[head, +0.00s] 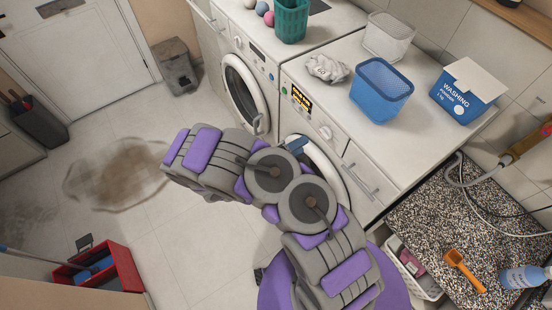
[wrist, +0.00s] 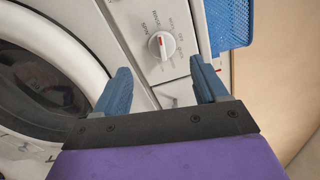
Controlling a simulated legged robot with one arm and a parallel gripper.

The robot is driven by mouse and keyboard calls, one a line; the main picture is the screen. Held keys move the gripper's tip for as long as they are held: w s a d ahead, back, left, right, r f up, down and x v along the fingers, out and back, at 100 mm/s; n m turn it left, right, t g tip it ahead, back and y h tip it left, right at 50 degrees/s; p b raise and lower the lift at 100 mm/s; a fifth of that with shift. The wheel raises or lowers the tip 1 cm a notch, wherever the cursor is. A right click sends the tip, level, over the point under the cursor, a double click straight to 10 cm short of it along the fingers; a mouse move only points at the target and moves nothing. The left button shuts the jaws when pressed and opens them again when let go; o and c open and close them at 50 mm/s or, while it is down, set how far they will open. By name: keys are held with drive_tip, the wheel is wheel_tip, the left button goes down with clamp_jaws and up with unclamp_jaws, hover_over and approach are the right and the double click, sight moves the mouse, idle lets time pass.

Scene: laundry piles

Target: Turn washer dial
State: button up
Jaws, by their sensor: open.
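The washer dial (wrist: 161,45) is a white round knob with a red mark, surrounded by printed settings on the white panel. In the wrist view it lies ahead of my gripper (wrist: 160,80), between the lines of its two blue fingers but beyond the tips. The fingers are apart and empty, not touching the dial. In the head view the dial (head: 326,132) sits on the front panel of the right-hand washer (head: 312,117), right of a lit yellow display. My purple and grey arm covers part of that washer's door, and only a blue finger of my gripper (head: 296,145) shows there.
A blue basket (head: 381,92), a crumpled cloth (head: 328,68) and a washing powder box (head: 466,92) stand on the worktop. A red crate (head: 100,270) and a stain (head: 118,178) are on the floor.

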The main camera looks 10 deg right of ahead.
drive_tip(key=v, duration=0.8)
drive_tip(key=shift+a, duration=0.4)
drive_tip(key=shift+s, duration=0.15)
drive_tip(key=s+d+r+m+g+y+b, duration=0.6)
drive_tip(key=s+d+r+m+g, duration=0.55)
drive_tip(key=m, duration=0.95)
drive_tip(key=s+a+m+t+y+b, duration=0.1)
drive_tip(key=s+a+m+y+b, duration=0.3)
drive_tip(key=s+m, duration=0.3)
drive_tip(key=s+a+m+t+y+b, duration=0.2)
drive_tip(key=s+a+m+y+b, duration=0.2)
drive_tip(key=s+m+y, duration=0.3)
drive_tip(key=s+a+m, duration=0.1)
drive_tip(key=m, duration=0.2)
drive_tip(key=shift+r, duration=0.3)
drive_tip(key=shift+s+d+t, duration=0.1)
drive_tip(key=shift+s+t, duration=0.05)
drive_tip(key=shift+t, duration=0.1)
